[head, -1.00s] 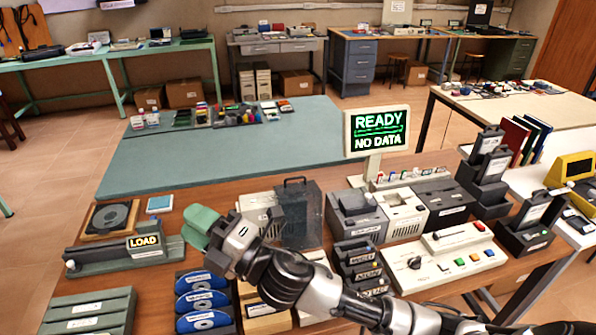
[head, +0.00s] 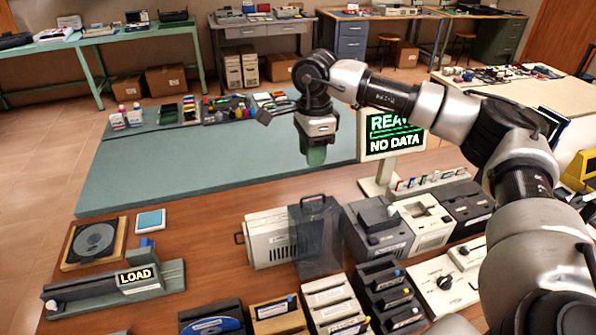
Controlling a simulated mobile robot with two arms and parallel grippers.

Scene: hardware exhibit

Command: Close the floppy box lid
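The floppy box (head: 272,240) is a beige case with slots and a small handle on its left end, standing on the brown table. A smoky, see-through panel with a handle on top, which looks like its lid (head: 318,240), stands upright at the box's right end. My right gripper (head: 316,155) points down over the green mat, above and behind the lid and clear of it. Its green fingers overlap from this angle, so I cannot tell whether they are apart. Nothing is visible in it. My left gripper is not in view.
Grey and beige drive units (head: 424,225) stand right of the lid. Disk racks (head: 335,305) stand in front. The READY / NO DATA sign (head: 393,135) is right of my gripper, partly behind my arm. The LOAD device (head: 115,288) is at left. The green mat (head: 190,160) is mostly clear.

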